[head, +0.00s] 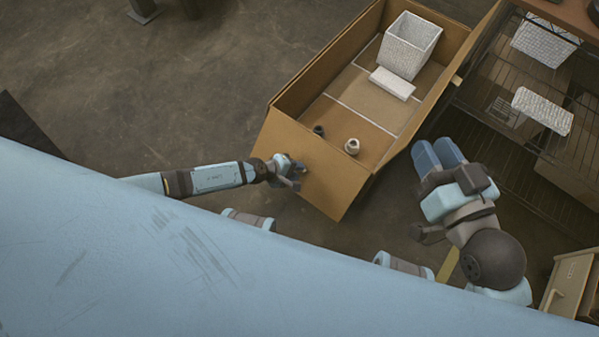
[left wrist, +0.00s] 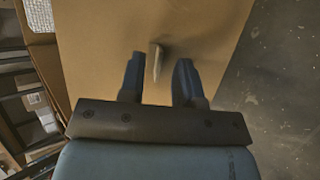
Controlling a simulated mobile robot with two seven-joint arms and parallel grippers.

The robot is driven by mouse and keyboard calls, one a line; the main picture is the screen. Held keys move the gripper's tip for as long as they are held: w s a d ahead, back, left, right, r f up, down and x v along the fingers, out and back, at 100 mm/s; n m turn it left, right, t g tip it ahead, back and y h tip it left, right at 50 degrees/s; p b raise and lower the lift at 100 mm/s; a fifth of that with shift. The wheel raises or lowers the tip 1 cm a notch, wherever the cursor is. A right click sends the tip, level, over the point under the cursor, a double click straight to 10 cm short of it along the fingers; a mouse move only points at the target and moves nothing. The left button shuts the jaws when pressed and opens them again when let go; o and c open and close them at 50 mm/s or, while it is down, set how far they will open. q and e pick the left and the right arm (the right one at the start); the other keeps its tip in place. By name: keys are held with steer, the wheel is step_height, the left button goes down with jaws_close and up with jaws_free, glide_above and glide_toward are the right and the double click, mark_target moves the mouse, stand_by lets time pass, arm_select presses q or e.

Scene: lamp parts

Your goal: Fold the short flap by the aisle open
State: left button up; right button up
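An open cardboard box (head: 395,150) stands at upper centre in the head view. Its near short flap (head: 325,185) slopes outward toward my base; the flap also fills much of the left wrist view (left wrist: 110,45). My left gripper (head: 298,170) is at the left part of this flap. In the left wrist view its two fingers (left wrist: 160,75) are apart, with a thin pale tab (left wrist: 156,60) between them; whether they touch it is unclear. My right gripper (head: 437,152) is right of the box, away from the flap; its finger gap is unclear.
In the box are a white textured bin (head: 409,45), a white block (head: 392,84), a small white fitting (head: 352,146) and a dark one (head: 319,130). A wire rack (head: 500,140) with white pieces stands at right. Bare floor (head: 170,90) lies left.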

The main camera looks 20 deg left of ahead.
arm_select(q)
steer(key=shift+x, duration=0.95)
arm_select(e)
steer(key=shift+w+d+r+n, duration=0.1)
steer(key=shift+w+d+n, duration=0.05)
steer(key=shift+w+n, duration=0.15)
arm_select(q)
steer(key=shift+c, duration=0.2)
jaws_close()
steer(key=shift+r, duration=0.25)
arm_select(e)
steer(key=shift+s+r, duration=0.15)
